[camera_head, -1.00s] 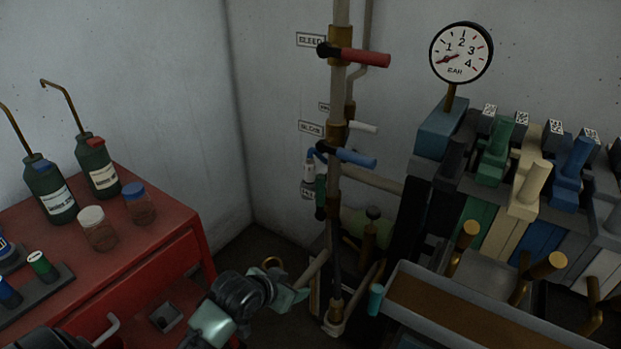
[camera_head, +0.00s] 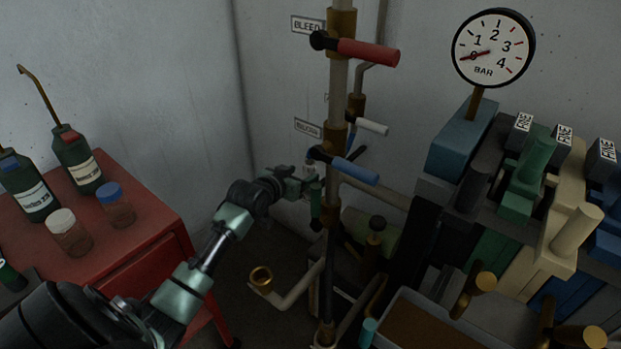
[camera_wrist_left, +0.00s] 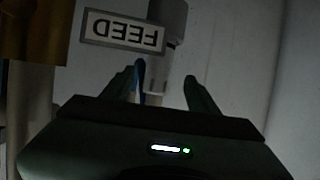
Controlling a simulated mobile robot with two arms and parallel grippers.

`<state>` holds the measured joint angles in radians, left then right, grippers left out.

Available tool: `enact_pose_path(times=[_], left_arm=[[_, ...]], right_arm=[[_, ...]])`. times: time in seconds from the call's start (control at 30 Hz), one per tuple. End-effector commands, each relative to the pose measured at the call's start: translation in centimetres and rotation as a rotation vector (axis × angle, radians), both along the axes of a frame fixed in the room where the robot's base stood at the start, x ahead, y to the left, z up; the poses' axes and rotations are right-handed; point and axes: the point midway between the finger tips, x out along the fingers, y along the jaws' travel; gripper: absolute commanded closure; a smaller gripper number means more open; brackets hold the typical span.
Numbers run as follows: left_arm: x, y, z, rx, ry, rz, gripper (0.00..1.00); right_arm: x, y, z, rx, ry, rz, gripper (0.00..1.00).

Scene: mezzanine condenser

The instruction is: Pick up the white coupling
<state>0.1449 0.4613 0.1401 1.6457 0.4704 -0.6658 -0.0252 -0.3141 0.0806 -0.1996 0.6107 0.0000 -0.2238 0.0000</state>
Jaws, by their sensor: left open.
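The white coupling (camera_wrist_left: 157,72) is a pale cylinder in the left wrist view, seen between the fingertips of my left gripper (camera_wrist_left: 160,85). It hangs upright by the wall, close to the pipe, beside a blue part. The fingers are open, one on each side of it in the picture; I cannot tell whether they reach its depth. In the head view my left gripper (camera_head: 306,186) is at the standing pipe, just below the blue-handled valve, and hides most of the coupling (camera_head: 309,168). My right gripper is not in view.
The standing pipe (camera_head: 337,100) carries a red handle (camera_head: 368,52) and a blue handle (camera_head: 355,172) near the gripper. A FEED label (camera_wrist_left: 122,31) shows upside down in the left wrist view. A red cabinet (camera_head: 150,215) stands left; a valve bank and grey trough (camera_head: 388,307) stand right.

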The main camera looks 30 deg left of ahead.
Motion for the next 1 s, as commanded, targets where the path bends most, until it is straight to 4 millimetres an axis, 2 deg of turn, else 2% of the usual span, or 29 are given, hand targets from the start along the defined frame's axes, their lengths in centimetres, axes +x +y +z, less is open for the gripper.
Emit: enact_pose_path(times=[0.03, 0.13, 0.27, 0.4, 0.57, 0.67, 0.8, 1.0], left_arm=[[0.8, -0.1, 0.0, -0.002, 0.0, 0.0, 0.41], [2.4, -0.1, -0.3, -0.003, -0.001, 0.001, 0.41], [3.9, 0.1, -1.1, -0.002, 0.0, 0.001, 0.41], [4.4, 0.1, -1.4, 0.001, 0.0, 0.0, 0.41], [4.4, 0.1, -1.4, 0.001, 0.0, 0.0, 0.41], [4.4, 0.1, -1.4, 0.001, 0.001, 0.0, 0.63], [4.4, 0.1, -1.4, 0.001, 0.001, 0.0, 1.0], [4.4, 0.1, -1.2, 0.002, -0.003, 0.001, 1.0]], right_arm=[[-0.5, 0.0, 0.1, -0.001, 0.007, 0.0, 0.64], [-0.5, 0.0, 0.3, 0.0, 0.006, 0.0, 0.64], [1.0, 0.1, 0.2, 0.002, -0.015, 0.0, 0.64], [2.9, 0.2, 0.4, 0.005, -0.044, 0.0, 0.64], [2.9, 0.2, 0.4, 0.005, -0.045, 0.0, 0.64], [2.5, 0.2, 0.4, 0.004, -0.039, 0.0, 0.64], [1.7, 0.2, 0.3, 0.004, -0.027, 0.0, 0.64], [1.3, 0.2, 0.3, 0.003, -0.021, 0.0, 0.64]])
